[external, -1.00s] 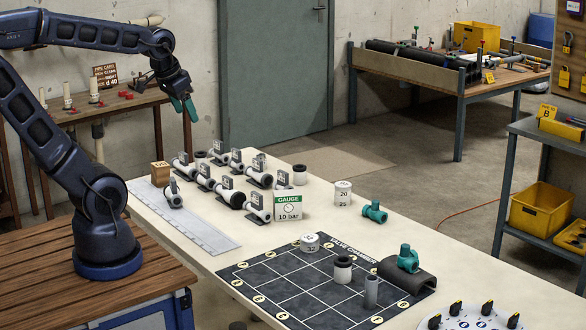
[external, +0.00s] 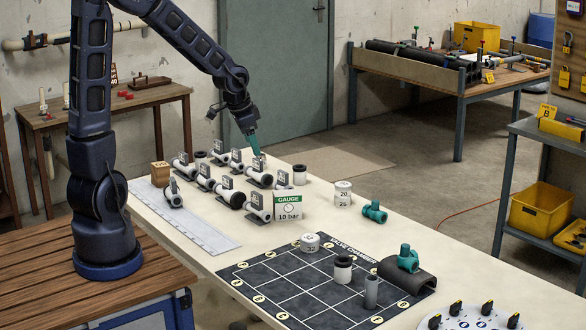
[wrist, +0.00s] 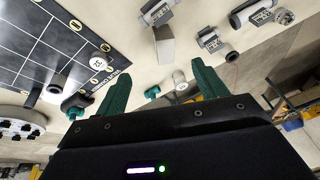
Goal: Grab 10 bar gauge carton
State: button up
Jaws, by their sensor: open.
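The gauge carton (external: 288,207) is a small white box with a green band, marked "GAUGE 10 bar". It stands upright on the pale bench, right of the rows of pipe fittings. In the wrist view, a plain pale block (wrist: 164,46) beyond the fingers looks like this carton, its label turned away. My gripper (external: 256,150) points down over the back of the fitting rows, behind and left of the carton and apart from it. Its green fingers (wrist: 160,85) stand wide apart with nothing between them.
Several labelled pipe fittings (external: 231,196) crowd the bench left of and behind the carton. A white 20/25 cap (external: 343,193) and a teal fitting (external: 374,212) stand to its right. The black valve chamber mat (external: 290,285) lies in front.

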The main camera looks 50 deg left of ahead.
jog(key=m+h, duration=0.2)
send_near(287, 193)
jog(key=shift+w+a+f, duration=0.1)
jog(key=shift+w+f, duration=0.2)
jog(key=shift+f, duration=0.5)
jog(key=shift+x, duration=5.4)
jog(key=c, duration=1.2)
